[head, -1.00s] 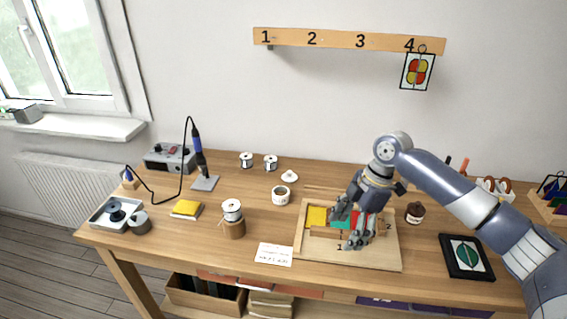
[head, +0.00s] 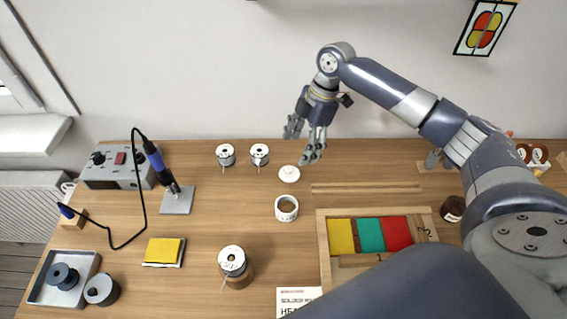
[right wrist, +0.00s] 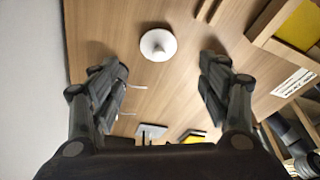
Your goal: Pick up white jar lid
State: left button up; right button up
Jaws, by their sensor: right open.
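The white jar lid (head: 289,174) is a small round disc with a knob on top, lying on the wooden table. Just in front of it in the head view stands the open white jar (head: 286,208). My right gripper (head: 303,144) is open and empty, above the table near the lid. In the right wrist view the lid (right wrist: 158,45) lies beyond the fingertips, roughly between the two open fingers (right wrist: 162,85), with nothing held. My left gripper is not in view; the large dark arm link at the bottom is mine.
Two white spools (head: 260,154) stand left of the lid. A wooden strip (head: 366,188) and a tray with coloured glass pieces (head: 322,245) lie to the right. A soldering iron (head: 160,165) stands further left. The table around the lid is mostly clear.

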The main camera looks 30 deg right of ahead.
aim_at(290, 168)
jog(key=x, duration=0.3)
jog(key=shift+s+a+f, duration=0.15)
jog(key=shift+s+f, duration=0.05)
jog(key=shift+s, duration=0.2)
jog(key=shift+w+a+f+p, duration=0.2)
jog(key=shift+w+f+p, duration=0.05)
jog(key=shift+f+p, duration=0.3)
jog(key=p+x, duration=0.1)
jog(key=x, duration=0.2)
jog(key=shift+w+a+f, duration=0.15)
jog(key=shift+w+f, duration=0.05)
jog(key=shift+f, duration=0.15)
jog(key=shift+a+f, duration=0.1)
jog(key=shift+f, duration=0.4)
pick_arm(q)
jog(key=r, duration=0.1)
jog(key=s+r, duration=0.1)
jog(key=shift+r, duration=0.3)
pick_arm(e)
jog(key=c, duration=1)
